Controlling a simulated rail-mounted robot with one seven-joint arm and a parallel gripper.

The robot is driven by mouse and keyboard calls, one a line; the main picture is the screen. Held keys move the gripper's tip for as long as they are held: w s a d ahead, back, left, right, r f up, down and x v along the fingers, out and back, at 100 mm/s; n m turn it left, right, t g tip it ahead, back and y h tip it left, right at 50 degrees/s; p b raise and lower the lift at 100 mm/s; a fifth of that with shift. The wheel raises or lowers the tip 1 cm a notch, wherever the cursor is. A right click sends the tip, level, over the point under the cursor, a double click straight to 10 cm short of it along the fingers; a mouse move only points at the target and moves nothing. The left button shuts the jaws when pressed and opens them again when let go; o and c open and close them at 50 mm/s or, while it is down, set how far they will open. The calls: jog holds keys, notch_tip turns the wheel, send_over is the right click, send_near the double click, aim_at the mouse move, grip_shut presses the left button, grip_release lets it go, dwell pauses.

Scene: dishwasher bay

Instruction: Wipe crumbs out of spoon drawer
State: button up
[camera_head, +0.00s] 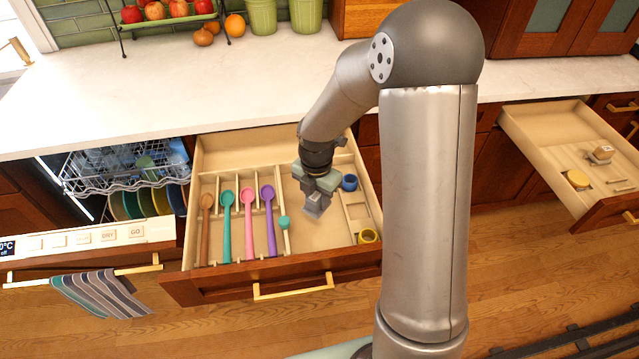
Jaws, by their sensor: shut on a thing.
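The spoon drawer (220,284) is pulled open in the middle, with a pale interior and wooden dividers. A brown spoon (207,225), a teal spoon (227,225), a pink spoon (247,225) and a purple spoon (270,220) lie in its left slots. A short teal spoon (284,223) lies beside them. My gripper (317,196) is over the wide right compartment, pointing down and shut on a small grey piece (315,207), perhaps a cloth or sponge. I cannot tell whether that piece touches the drawer floor. No crumbs can be made out.
The dishwasher (100,238) is open at left, with a striped towel (100,293). Another open drawer (540,135) is at right. The counter (150,95) is behind.

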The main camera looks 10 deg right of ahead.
jog(key=shift+r+p, duration=0.7)
jog(key=shift+r, duration=0.45)
